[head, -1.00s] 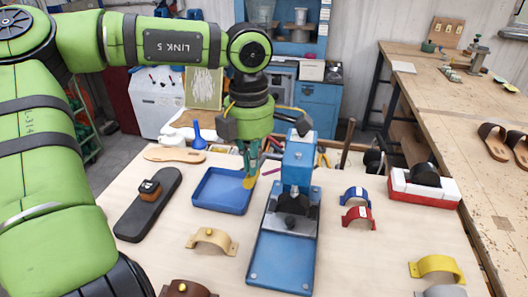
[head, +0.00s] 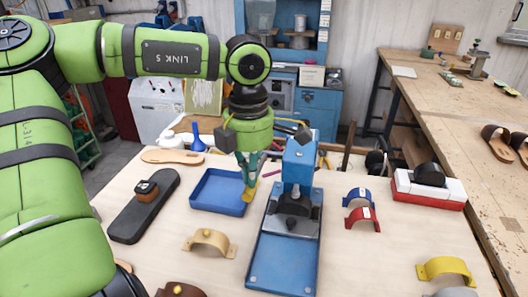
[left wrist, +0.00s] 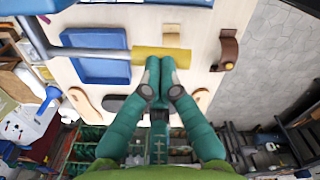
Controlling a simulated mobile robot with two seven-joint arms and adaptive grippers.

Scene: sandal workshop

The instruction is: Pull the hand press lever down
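The blue hand press (head: 300,160) stands on its blue base plate (head: 284,262) in the middle of the bench. Its lever has a grey bar (left wrist: 95,53) and a yellow grip (left wrist: 160,55); the yellow grip also shows in the head view (head: 249,194), left of the press. My left gripper (head: 250,180) points down with its green fingertips at the yellow grip. In the left wrist view the fingers (left wrist: 160,66) are together and their tips overlap the grip's edge, not wrapped around it. My right gripper is not in view.
A blue tray (head: 217,208) lies just left of the press, with a dark sandal sole (head: 146,210) beyond it. Tan (head: 210,242), red (head: 362,218) and blue (head: 356,195) straps lie around the press. A red-and-white block (head: 428,190) is at right.

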